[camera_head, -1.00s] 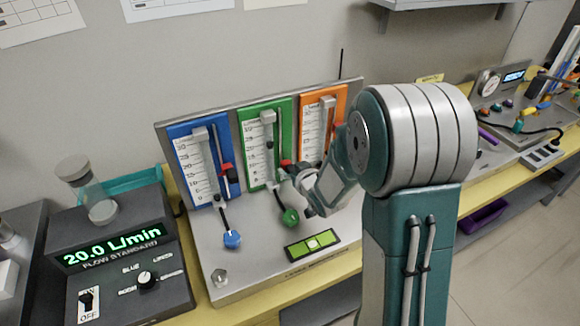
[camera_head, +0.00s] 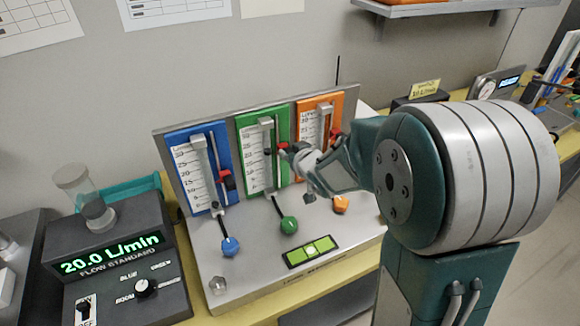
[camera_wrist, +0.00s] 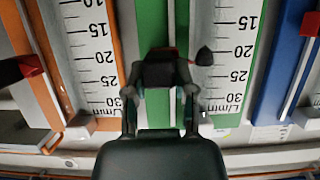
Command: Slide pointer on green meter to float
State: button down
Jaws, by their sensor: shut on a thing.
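The green meter (camera_head: 250,178) stands in the middle of a metal panel, between a blue and an orange meter. Its black float (camera_wrist: 204,55) shows in the wrist view beside the 20 mark; it also shows in the head view (camera_head: 267,152). The red-and-black pointer (camera_wrist: 165,70) is on the rail beside the scale and looks about level with the float. My gripper (camera_wrist: 160,105) is shut on the pointer. In the head view my gripper (camera_head: 292,153) is at the meter's right edge, and its fingers partly hide the pointer.
The blue meter (camera_head: 180,150) and orange meter (camera_head: 306,110) stand close on either side, each with a red pointer. A flow display reading 20.0 L/min (camera_head: 110,253) stands at left.

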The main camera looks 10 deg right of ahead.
jog(key=shift+r, duration=0.45)
jog(key=shift+c, duration=2.2)
grip_release()
jog(key=shift+w+a+f, duration=0.1)
jog(key=v, duration=1.2)
